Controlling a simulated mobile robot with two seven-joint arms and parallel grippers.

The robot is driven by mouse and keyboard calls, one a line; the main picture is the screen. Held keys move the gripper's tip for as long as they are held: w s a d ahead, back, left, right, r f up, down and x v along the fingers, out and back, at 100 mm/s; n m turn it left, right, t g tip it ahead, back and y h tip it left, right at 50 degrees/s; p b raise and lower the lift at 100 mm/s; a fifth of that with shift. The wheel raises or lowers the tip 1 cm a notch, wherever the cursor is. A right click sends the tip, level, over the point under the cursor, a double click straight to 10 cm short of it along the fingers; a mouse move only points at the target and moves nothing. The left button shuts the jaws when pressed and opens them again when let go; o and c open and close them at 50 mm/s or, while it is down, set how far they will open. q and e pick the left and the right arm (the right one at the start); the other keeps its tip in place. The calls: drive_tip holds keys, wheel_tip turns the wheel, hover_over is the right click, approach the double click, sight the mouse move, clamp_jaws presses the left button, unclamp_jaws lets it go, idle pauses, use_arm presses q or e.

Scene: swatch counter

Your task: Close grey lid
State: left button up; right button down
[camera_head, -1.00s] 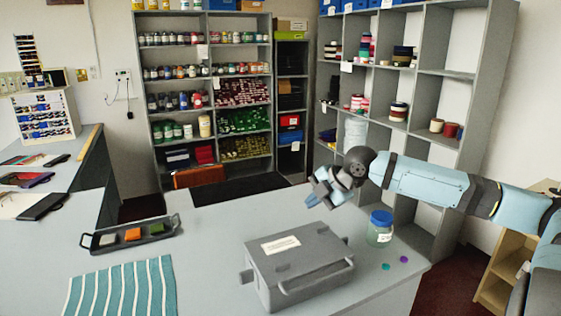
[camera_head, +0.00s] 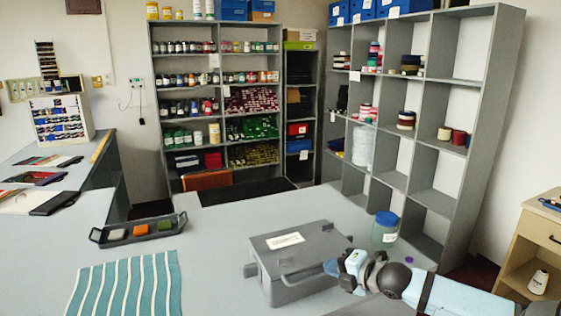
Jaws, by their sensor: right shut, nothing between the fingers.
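A grey box (camera_head: 285,290) stands on the counter, right of the middle. Its grey lid (camera_head: 315,240) lies flat over the top, with a white label on it and a handle at the front edge. I see no clear gap under the lid. My right gripper (camera_head: 334,266) is shut and empty, low at the right front side of the box, close to the handle's right end. I cannot tell whether it touches the box. The gripper and forearm hide part of the box's right side. My left gripper is not in view.
A jar with a blue lid (camera_head: 385,229) stands right of the box, close behind my right arm. A purple disc (camera_head: 409,260) lies near the counter's right edge. A dark tray (camera_head: 107,239) with colour swatches and a striped cloth (camera_head: 125,285) lie left. Counter between is clear.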

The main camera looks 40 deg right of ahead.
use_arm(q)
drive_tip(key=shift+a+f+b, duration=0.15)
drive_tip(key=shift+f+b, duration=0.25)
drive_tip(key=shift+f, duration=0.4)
use_arm(e)
wheel_tip(320, 180, down, 2)
drive_tip(key=shift+s+t, duration=0.1)
drive_tip(key=shift+t, duration=0.3)
drive_tip(key=shift+a+f, duration=0.1)
